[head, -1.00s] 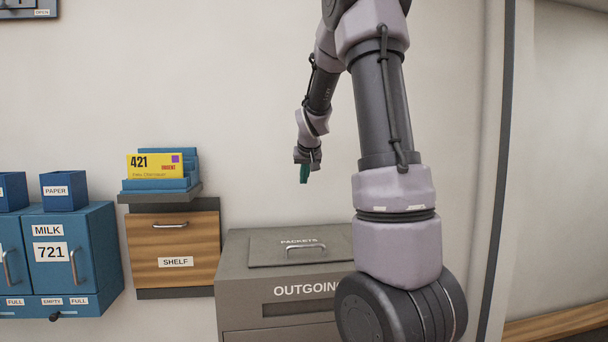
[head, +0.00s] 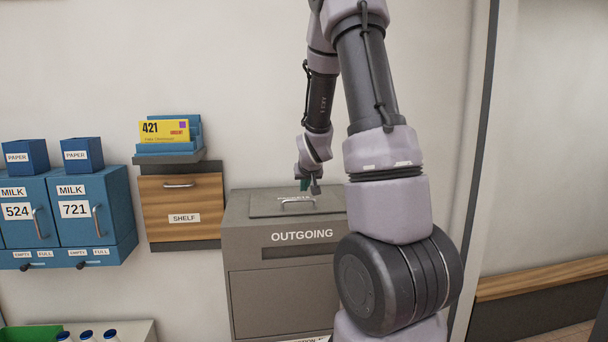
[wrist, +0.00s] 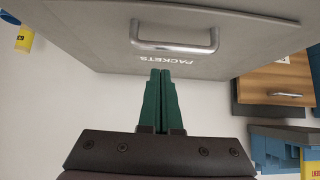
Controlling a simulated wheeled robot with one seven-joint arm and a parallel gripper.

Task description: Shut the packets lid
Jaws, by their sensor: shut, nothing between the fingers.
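The grey packets lid (head: 268,204) lies on the top of the grey OUTGOING box (head: 290,262) and looks flat in the head view. Its metal handle (head: 298,201) is near the front edge. In the wrist view the lid (wrist: 95,35) fills the top, with the PACKETS label upside down and the handle (wrist: 175,42) large. My gripper (head: 305,186) is over the back part of the lid, with green fingers (wrist: 163,73) pressed together and empty. The fingertips are close to the lid's back side; I cannot tell whether they touch it.
A wooden SHELF drawer (head: 182,208) with a blue rack and yellow mail (head: 164,131) hangs left of the box. Blue MILK lockers (head: 93,207) are farther left. Bottles (head: 87,336) stand at the lower left.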

